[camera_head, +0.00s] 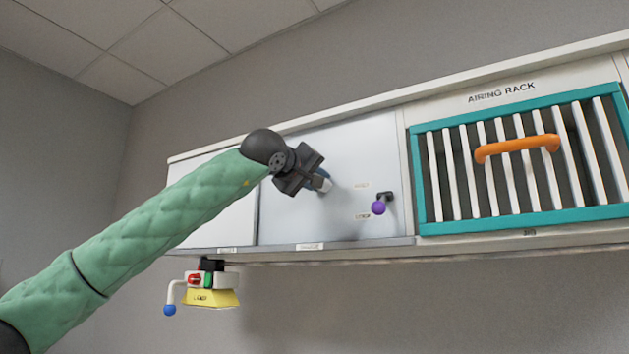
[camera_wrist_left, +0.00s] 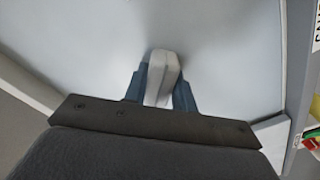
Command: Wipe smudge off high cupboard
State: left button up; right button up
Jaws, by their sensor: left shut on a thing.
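The high cupboard's pale grey-blue door panel (camera_head: 350,150) fills the middle of the head view. It also fills most of the left wrist view (camera_wrist_left: 230,50). My left gripper (camera_head: 318,181) is up at this panel, shut on a whitish block (camera_wrist_left: 163,75) between its blue fingers. The block is close to the panel; I cannot tell whether it touches. No clear smudge shows; a darker shade lies on the panel around the gripper, and part of the panel is hidden behind it. My right gripper is not in view.
A purple knob (camera_head: 378,207) on a dark bracket sticks out at the panel's right. An airing rack with a teal frame (camera_head: 418,180) and orange handle (camera_head: 517,148) is farther right. Below the cupboard hangs a yellow box (camera_head: 212,298) with a blue-tipped white lever (camera_head: 172,292).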

pick_arm(q)
jog(key=b+v, duration=0.3)
jog(key=v, duration=0.3)
dwell(0.4)
jog(key=shift+b+v, duration=0.6)
jog(key=shift+v, duration=0.85)
